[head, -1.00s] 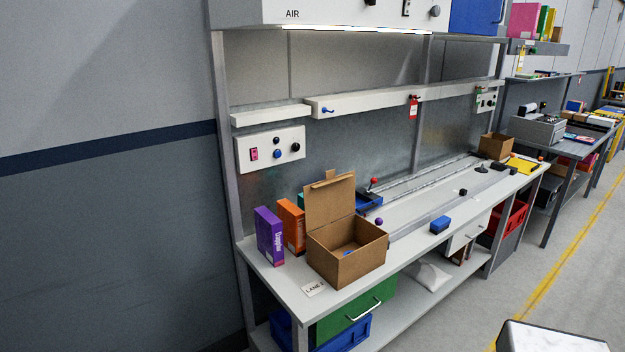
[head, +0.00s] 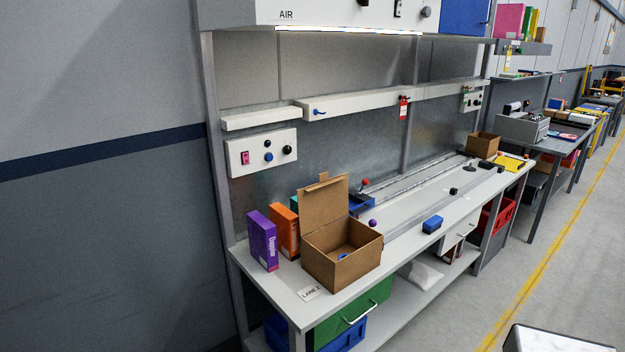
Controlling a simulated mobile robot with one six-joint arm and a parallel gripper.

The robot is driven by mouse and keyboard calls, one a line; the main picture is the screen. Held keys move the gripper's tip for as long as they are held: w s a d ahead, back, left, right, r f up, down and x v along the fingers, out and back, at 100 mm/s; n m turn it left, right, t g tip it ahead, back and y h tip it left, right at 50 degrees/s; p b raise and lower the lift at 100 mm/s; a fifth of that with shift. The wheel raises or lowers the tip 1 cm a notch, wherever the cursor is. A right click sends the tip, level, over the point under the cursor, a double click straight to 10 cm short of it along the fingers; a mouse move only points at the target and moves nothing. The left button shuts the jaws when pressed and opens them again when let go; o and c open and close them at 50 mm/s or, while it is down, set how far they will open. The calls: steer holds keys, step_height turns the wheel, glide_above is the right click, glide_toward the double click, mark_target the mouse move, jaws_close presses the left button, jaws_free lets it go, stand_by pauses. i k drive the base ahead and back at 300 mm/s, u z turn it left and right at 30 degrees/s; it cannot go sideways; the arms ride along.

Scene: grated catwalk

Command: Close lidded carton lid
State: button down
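The lidded carton (head: 343,274) is a brown cardboard box near the left end of the grey workbench. Its lid (head: 324,204) stands up and open at the back, with a small tab at its top edge. A small blue thing lies inside the carton, partly hidden by the front wall. My gripper is not in view.
A purple box (head: 262,241) and an orange box (head: 286,232) stand just left of the carton. A blue tray (head: 361,203), a purple ball (head: 372,223) and a blue block (head: 432,224) are to its right. A shelf and panels hang above. Open floor lies at the right.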

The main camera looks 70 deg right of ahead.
mark_target(320, 204)
steer(key=i, duration=0.85)
steer(key=u, duration=0.05)
